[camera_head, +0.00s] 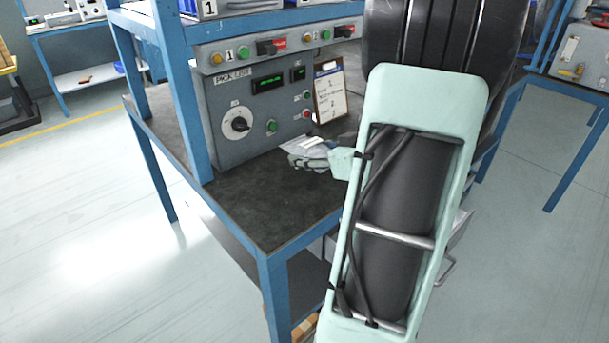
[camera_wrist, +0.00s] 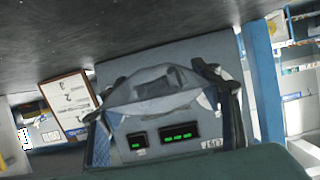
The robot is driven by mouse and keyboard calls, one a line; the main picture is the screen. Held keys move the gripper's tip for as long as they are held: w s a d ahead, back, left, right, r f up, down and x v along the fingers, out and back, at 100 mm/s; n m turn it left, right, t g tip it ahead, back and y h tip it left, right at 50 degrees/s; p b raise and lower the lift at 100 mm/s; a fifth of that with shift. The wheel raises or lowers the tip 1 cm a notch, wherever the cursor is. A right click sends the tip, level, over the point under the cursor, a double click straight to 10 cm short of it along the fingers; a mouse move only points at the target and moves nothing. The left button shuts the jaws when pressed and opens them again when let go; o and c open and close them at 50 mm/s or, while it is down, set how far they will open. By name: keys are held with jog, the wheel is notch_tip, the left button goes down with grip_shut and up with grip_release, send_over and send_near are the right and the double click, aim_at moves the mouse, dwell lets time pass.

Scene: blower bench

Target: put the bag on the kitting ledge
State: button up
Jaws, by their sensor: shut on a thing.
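The bag (camera_wrist: 150,98) is a pale grey, crumpled, partly see-through pouch. In the wrist view it spans between the fingers of my gripper (camera_wrist: 163,84), which is shut on it. In the head view the bag (camera_head: 300,144) shows as a whitish patch by my gripper (camera_head: 312,161), over the dark bench top (camera_head: 270,210) and in front of the grey control box. I cannot tell whether the bag touches the bench top. My arm hides part of the bench's right side. No surface is marked as the kitting ledge, so I cannot tell which it is.
The grey control box (camera_head: 228,112) with a dial and green displays stands behind my gripper. A clipboard (camera_head: 330,92) leans beside it. A blue post (camera_head: 188,90) rises at the bench's left. The front of the bench top is clear.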

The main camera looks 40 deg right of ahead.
aim_at(304, 177)
jog(key=shift+w+a+f+b, duration=0.2)
jog(key=shift+f+b, duration=0.2)
jog(key=shift+f, duration=0.45)
jog(key=shift+w+a+f+b, duration=0.25)
jog(key=shift+f+b, duration=0.2)
jog(key=shift+f, duration=0.35)
jog(key=shift+w+a+f+b, duration=0.2)
jog(key=shift+f+b, duration=0.2)
jog(key=shift+f, duration=0.45)
jog(key=shift+f, duration=0.2)
jog(key=o, duration=1.7)
jog(key=shift+r, duration=0.2)
jog(key=p+v, duration=0.4)
jog(key=v, duration=0.8)
